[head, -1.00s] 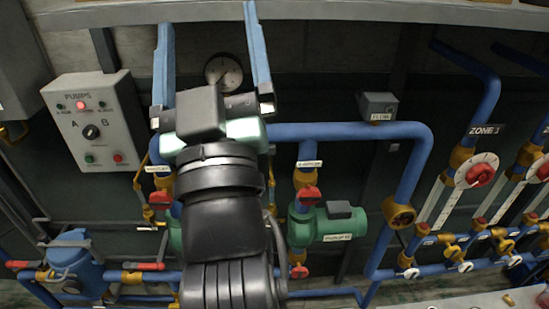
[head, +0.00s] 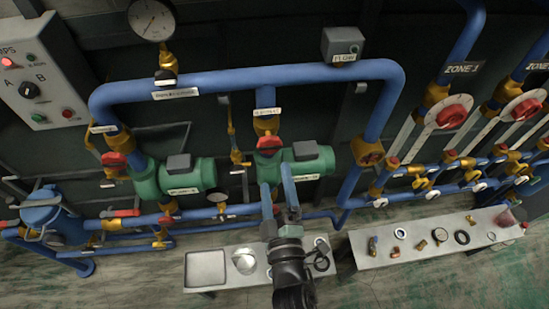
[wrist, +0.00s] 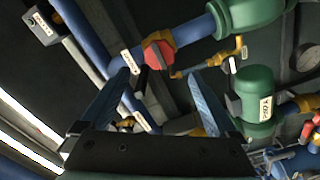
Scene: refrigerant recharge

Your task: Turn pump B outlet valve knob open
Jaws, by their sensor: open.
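The pump B outlet valve has a red knob (head: 269,142) on a gold body, on the short vertical blue pipe above the right-hand green pump (head: 308,165). The small labels are too blurred to read surely. My gripper (head: 276,176) is open and empty, its two blue fingers pointing up at that pump, just below the knob in the head view. In the wrist view, the red knob (wrist: 158,54) shows beyond and between the spread fingertips (wrist: 158,80). The fingers appear apart from it. The fingers cover part of the pump's left end.
A similar red knob (head: 115,160) sits by the left green pump (head: 182,180). A blue header pipe (head: 220,80) runs above, with a gauge (head: 152,19). A bench (head: 350,249) with loose fittings stands at the lower right.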

